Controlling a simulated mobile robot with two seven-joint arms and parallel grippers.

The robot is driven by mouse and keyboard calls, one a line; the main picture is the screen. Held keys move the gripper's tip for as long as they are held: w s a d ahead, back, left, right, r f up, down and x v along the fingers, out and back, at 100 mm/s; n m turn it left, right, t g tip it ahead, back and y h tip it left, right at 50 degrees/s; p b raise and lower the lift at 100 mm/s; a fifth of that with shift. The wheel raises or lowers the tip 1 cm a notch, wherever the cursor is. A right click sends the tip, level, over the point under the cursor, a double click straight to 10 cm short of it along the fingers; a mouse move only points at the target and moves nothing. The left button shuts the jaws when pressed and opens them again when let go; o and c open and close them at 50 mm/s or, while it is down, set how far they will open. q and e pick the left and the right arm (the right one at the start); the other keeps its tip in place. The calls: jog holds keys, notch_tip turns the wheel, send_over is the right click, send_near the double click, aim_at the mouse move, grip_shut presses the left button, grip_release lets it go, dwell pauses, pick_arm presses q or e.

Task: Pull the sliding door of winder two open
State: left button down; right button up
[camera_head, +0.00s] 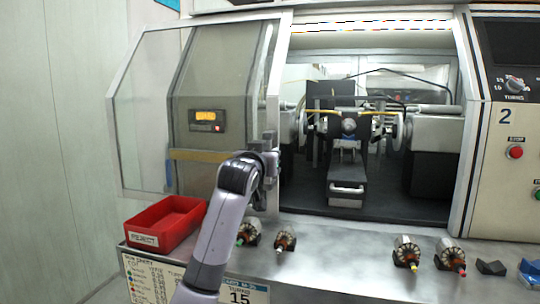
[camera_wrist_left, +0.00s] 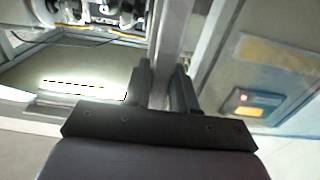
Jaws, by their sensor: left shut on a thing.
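The sliding door (camera_head: 155,110) of winder two is a clear pane in a grey metal frame. It stands at the left of the machine, and the winding chamber (camera_head: 400,205) to its right is exposed. My left gripper (camera_head: 268,150) is at the door's right edge. In the left wrist view, my left gripper (camera_wrist_left: 163,88) has its two fingers on either side of an upright metal bar at the door edge (camera_wrist_left: 172,45) and is shut on it. The fingers hide part of the bar. My right gripper is not in view.
A red bin (camera_head: 165,222) and several wound armatures (camera_head: 405,252) sit on the metal ledge (camera_head: 330,262) below the door. A control panel (camera_head: 510,150) marked 2 with buttons is at the right. Inside the chamber is the winding head (camera_head: 347,130).

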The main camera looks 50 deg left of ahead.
pick_arm(q)
jog(key=c, duration=1)
grip_release()
jog(key=b+v, duration=0.1)
jog(key=v, duration=0.6)
jog(key=shift+d+f, duration=0.1)
